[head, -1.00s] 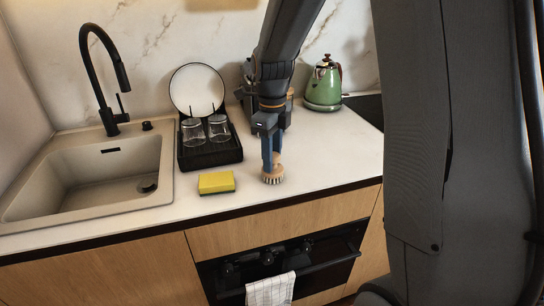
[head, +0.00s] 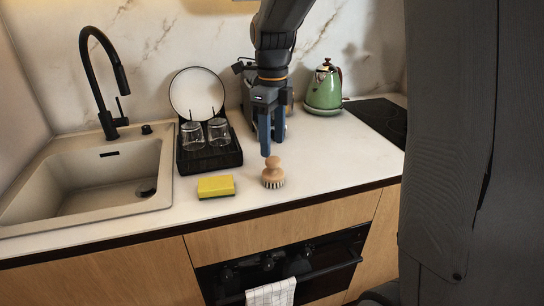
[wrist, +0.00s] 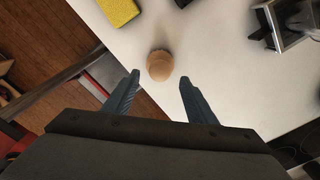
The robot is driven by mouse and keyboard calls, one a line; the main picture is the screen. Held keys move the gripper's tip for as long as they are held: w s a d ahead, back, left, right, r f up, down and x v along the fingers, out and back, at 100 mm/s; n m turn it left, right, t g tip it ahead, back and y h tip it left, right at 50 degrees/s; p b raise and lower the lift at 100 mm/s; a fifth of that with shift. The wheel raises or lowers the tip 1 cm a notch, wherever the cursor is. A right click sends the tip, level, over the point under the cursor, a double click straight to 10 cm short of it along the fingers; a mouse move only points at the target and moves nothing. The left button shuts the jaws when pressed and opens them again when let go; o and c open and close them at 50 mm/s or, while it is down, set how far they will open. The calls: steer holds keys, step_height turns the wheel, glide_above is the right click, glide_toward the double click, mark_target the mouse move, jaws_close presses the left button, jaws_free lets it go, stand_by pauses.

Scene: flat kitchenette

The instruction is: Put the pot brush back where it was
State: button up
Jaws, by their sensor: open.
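The pot brush (head: 273,174) stands upright on the white counter near its front edge, wooden knob up and bristles down. It also shows from above in the wrist view (wrist: 160,66). My gripper (head: 268,150) is open and empty, just above and behind the brush in the head view. In the wrist view the brush knob lies just beyond the two blue fingertips (wrist: 159,75), in line with the gap between them, and nothing is held.
A yellow sponge (head: 216,187) lies left of the brush. A black dish rack (head: 211,157) with glasses and a plate stands behind the sponge, beside the sink (head: 88,185). A green kettle (head: 324,88) and a dark hob (head: 382,119) are at the right. The counter right of the brush is clear.

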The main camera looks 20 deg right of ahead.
step_height(320, 180, up, 5)
steer(key=shift+r+b, duration=0.1)
steer(key=shift+b, duration=0.2)
stand_by(0.4)
